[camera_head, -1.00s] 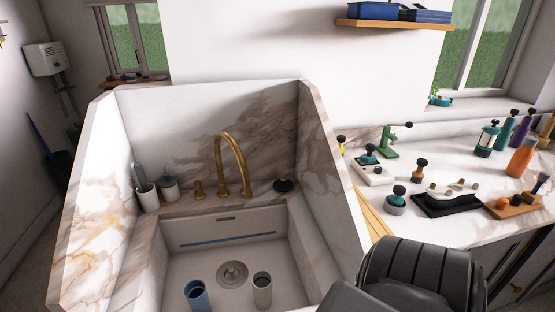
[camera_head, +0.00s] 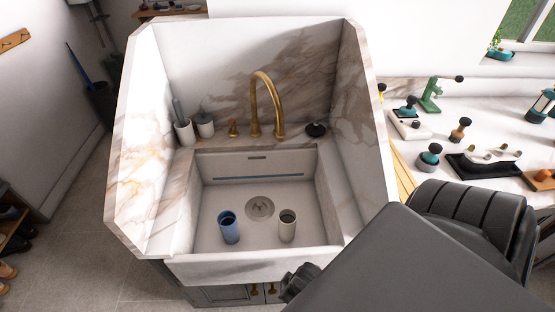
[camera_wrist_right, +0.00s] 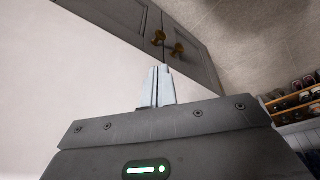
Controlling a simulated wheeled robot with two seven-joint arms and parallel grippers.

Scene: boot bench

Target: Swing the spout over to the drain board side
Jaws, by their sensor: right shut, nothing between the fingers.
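The brass spout (camera_head: 268,92) is a tall curved tap at the back of the marble-walled sink (camera_head: 205,209), arching forward over the basin. A small brass handle (camera_head: 233,129) stands just left of its base. The wooden drain board (camera_head: 403,178) shows as a strip at the sink's right side, partly hidden by my right arm. My right gripper (camera_wrist_right: 157,86) is shut and empty in the wrist view, with cabinet doors beyond its fingertips. In the head view it is low, in front of the sink, well away from the spout. My left gripper is not in view.
A blue cup (camera_head: 229,228) and a pale cup (camera_head: 287,226) stand in the basin beside the drain (camera_head: 260,208). Holders (camera_head: 185,130) stand at the back left, and a black knob (camera_head: 316,130) at the back right. Counter items crowd the right. High marble walls flank the sink.

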